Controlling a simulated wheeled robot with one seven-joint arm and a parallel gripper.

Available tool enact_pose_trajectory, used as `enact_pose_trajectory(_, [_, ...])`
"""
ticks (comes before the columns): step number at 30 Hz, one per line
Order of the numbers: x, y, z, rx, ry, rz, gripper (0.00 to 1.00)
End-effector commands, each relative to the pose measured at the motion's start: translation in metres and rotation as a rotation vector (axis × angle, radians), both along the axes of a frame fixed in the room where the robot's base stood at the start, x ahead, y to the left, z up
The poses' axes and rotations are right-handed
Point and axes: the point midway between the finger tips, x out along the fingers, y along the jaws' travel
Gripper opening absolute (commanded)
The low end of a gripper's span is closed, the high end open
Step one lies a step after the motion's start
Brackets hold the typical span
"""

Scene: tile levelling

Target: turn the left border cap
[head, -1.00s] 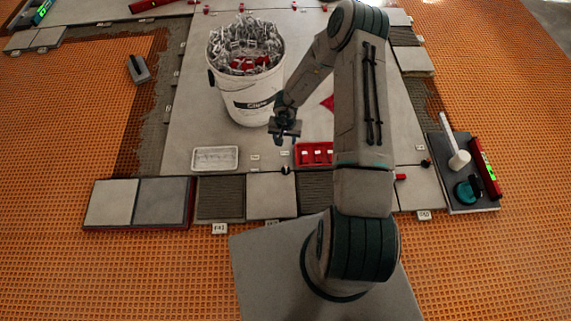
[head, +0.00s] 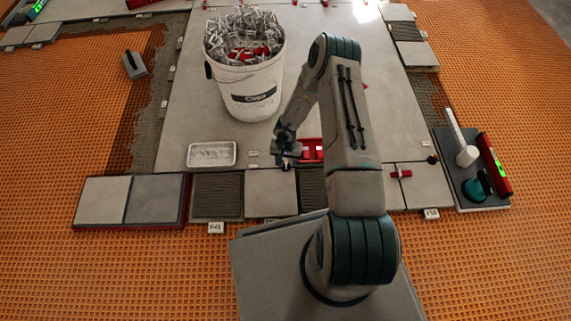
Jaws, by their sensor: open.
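My gripper (head: 286,161) is open and points down at the seam between the large pale slab (head: 185,120) and a light border tile (head: 268,190). The left border cap, a small dark knob on that seam, is mostly hidden by the fingers. I cannot tell whether they touch it or stand around it. Another dark cap (head: 433,160) sits farther right on the same seam.
A white bucket of clips (head: 245,95) stands behind my gripper. A white tray (head: 212,154) lies to the left, and a red tray (head: 311,149) is close on the right, partly behind my arm. A board with a mallet (head: 463,150) lies far right.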

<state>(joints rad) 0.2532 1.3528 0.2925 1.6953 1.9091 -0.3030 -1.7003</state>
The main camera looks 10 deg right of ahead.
Motion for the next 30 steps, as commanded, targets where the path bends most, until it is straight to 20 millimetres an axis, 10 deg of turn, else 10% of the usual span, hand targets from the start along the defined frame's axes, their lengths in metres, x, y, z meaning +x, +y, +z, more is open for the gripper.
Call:
enact_pose_trajectory(12, [0.0002, 0.0002, -0.009, 0.0, -0.001, 0.001, 0.5])
enact_pose_trajectory(18, [0.0002, 0.0002, -0.009, 0.0, -0.001, 0.001, 0.05])
enact_pose_trajectory(30, [0.0002, 0.0, -0.0076, 0.001, 0.0, -0.064, 0.05])
